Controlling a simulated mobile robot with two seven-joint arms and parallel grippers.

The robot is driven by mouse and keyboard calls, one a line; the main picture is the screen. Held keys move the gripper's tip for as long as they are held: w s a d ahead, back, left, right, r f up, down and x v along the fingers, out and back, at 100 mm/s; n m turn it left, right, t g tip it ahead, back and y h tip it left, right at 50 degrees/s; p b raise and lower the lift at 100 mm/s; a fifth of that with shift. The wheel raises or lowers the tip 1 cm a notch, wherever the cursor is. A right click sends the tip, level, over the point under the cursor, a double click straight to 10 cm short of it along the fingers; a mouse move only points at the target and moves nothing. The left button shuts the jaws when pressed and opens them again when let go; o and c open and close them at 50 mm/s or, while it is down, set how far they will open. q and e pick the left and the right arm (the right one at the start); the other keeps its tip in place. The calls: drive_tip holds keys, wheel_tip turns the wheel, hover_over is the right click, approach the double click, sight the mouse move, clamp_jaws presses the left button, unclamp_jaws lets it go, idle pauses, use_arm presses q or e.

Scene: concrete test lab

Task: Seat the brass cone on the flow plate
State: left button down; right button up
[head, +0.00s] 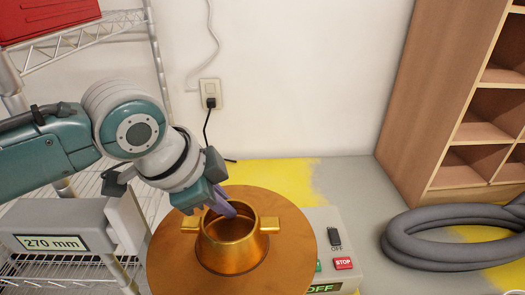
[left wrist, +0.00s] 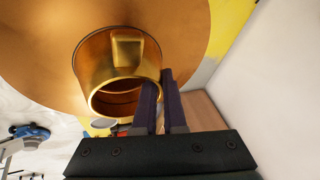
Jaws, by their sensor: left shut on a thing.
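The brass cone (head: 232,245), a gold open-topped ring with two side lugs, stands over the middle of the round copper-coloured flow plate (head: 172,268). It looks upright; I cannot tell whether its base touches the plate. My left gripper (head: 227,209) is shut on the cone's rim at the far side, between the lugs. In the left wrist view the cone (left wrist: 113,75) shows its open mouth and one lug, with the plate (left wrist: 35,50) behind it. The fingers (left wrist: 159,82) straddle the wall there. My right gripper is not in view.
A control box with an OFF display and a red STOP button (head: 343,263) sits right of the plate. A grey coiled hose (head: 450,240) lies on the floor at right, by a wooden shelf unit (head: 440,120). A wire rack (head: 85,40) and a grey block labelled 270 mm (head: 80,215) stand left.

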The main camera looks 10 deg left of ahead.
use_arm(q)
drive_tip(key=c, duration=0.9)
unclamp_jaws()
drive_tip(key=shift+f, duration=0.1)
wheel_tip(320, 180, up, 5)
drive_tip(key=p, duration=0.5)
